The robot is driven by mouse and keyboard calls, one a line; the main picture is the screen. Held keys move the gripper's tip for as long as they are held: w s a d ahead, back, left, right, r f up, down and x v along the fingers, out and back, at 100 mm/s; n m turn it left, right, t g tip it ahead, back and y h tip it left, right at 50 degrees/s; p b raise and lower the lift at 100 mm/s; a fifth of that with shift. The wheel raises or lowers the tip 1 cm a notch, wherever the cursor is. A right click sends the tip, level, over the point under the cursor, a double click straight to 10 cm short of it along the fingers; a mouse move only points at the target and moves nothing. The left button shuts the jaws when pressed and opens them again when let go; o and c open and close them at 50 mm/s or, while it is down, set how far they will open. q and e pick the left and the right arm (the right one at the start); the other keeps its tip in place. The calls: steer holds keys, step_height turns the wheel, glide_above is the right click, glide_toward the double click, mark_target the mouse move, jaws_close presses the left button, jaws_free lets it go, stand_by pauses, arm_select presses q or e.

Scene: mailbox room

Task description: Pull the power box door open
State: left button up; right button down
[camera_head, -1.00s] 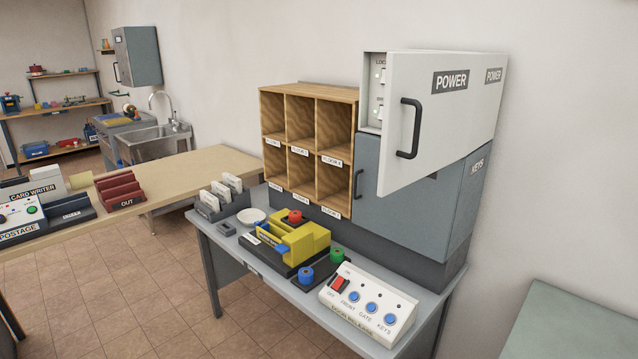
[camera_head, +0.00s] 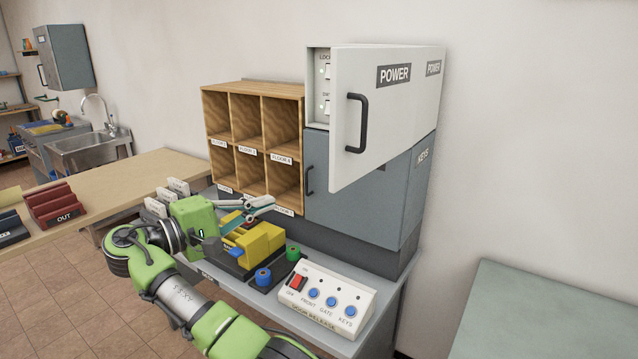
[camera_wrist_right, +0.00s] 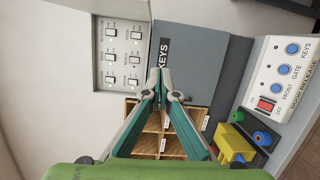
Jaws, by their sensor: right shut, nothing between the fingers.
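The white power box door (camera_head: 385,110), labelled POWER with a black bar handle (camera_head: 356,123), stands partly open at the upper right of the cabinet. Behind its free edge, the power box (camera_head: 322,88) shows switches; the wrist view shows its switch panel (camera_wrist_right: 122,55) uncovered. My right gripper (camera_head: 272,204) is shut and empty, below and left of the handle, in front of the wooden pigeonholes and apart from the door. Its closed fingertips also show in the wrist view (camera_wrist_right: 160,76). My left gripper is not in view.
The grey KEYS cabinet (camera_head: 362,195) sits directly under the power box. Wooden pigeonholes (camera_head: 253,87) stand to its left. Below are a yellow device (camera_head: 262,240) and a door release panel (camera_head: 325,298) on the grey table. A greenish surface (camera_head: 560,310) is at right.

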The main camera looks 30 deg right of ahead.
step_height(320, 180, up, 4)
steer(key=s+m+g, duration=0.1)
steer(key=s+m, duration=0.1)
steer(key=s+d+p, duration=0.3)
steer(key=d+p, duration=0.4)
steer(key=d, duration=0.3)
steer(key=shift+s+d, duration=0.15)
steer(key=shift+d, duration=0.2)
steer(key=shift+f+n, duration=0.15)
steer(key=shift+n, duration=0.15)
